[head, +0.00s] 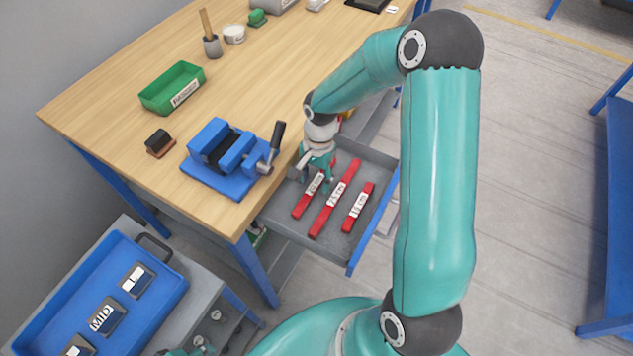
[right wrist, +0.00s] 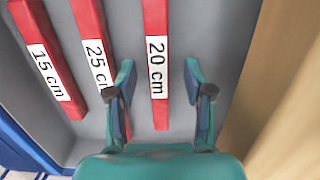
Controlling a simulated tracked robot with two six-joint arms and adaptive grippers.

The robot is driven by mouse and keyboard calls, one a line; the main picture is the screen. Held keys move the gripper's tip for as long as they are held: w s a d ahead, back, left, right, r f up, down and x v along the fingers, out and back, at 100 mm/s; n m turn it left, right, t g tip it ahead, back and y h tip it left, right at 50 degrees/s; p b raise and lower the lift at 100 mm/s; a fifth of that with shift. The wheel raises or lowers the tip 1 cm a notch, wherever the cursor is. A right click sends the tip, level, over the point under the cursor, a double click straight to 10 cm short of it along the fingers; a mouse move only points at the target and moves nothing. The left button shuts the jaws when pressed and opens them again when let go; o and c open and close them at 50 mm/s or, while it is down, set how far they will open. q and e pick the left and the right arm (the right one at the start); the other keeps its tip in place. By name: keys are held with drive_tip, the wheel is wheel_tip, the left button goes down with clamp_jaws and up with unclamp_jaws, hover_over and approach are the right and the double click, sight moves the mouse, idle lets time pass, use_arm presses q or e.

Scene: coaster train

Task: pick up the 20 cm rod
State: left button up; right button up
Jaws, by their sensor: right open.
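The 20 cm rod (head: 301,207) is a red bar with a white label. It lies leftmost of three red rods in the open grey drawer in the head view. The right wrist view shows the 20 cm rod (right wrist: 157,20) running between the spread fingers of my right gripper (right wrist: 157,72). The fingers stand apart on both sides of it, with visible gaps. In the head view my right gripper (head: 317,183) is over the far end of this rod and partly hides it. My left gripper is not clearly in view.
The 25 cm rod (head: 320,222) and 15 cm rod (head: 350,220) lie beside it in the drawer (head: 376,161). The 25 cm rod (right wrist: 86,14) is close to my left finger in the wrist view. A blue vise (head: 225,186) stands on the wooden table (head: 270,75) beside the drawer.

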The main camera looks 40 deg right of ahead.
drive_tip(key=shift+a+f, duration=0.1)
drive_tip(key=shift+f, duration=0.35)
drive_tip(key=shift+c, duration=0.2)
clamp_jaws()
drive_tip(key=shift+r, duration=0.15)
